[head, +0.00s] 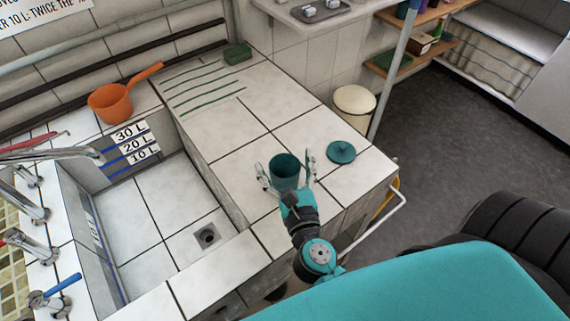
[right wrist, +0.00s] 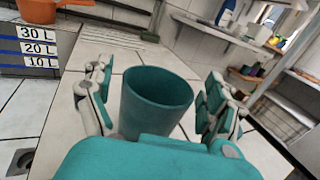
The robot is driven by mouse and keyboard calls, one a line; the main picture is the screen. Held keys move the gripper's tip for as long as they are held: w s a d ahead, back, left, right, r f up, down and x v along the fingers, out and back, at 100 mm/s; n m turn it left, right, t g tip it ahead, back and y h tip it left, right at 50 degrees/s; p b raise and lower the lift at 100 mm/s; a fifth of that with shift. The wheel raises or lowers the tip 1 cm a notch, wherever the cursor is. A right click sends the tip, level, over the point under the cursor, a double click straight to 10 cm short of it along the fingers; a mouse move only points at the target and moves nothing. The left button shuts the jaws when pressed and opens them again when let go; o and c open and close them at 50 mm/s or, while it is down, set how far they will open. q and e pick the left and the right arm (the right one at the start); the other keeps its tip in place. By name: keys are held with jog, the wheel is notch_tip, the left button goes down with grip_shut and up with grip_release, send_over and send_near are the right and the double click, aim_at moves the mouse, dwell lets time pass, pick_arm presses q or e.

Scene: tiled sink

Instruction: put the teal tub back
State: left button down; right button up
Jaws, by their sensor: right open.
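The teal tub (head: 285,168) stands upright and open-topped on the tiled counter beside the sink. A teal round lid (head: 341,152) with a knob lies on the counter to its right in the head view. My right gripper (head: 286,183) is open, with one finger on each side of the tub. In the right wrist view the tub (right wrist: 156,100) sits between the spread fingers, with a gap visible on both sides. Its lower part is hidden behind my gripper's teal body. My left gripper is not in view.
The sink basin (head: 160,225) with a drain is to the left. An orange scoop (head: 110,103) lies on the back ledge. Green stripes (head: 205,85) and a green block (head: 237,54) are at the counter's back. A cream bin (head: 354,103) and a metal pole (head: 391,70) stand beyond the right edge.

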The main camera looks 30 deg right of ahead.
jog(key=shift+r, duration=0.2)
jog(key=b+v, duration=0.5)
jog(key=v, duration=0.6)
jog(key=shift+f+b, duration=0.2)
jog(key=shift+b, duration=0.1)
jog(key=shift+s+a+r, duration=0.15)
jog(key=shift+s, duration=0.3)
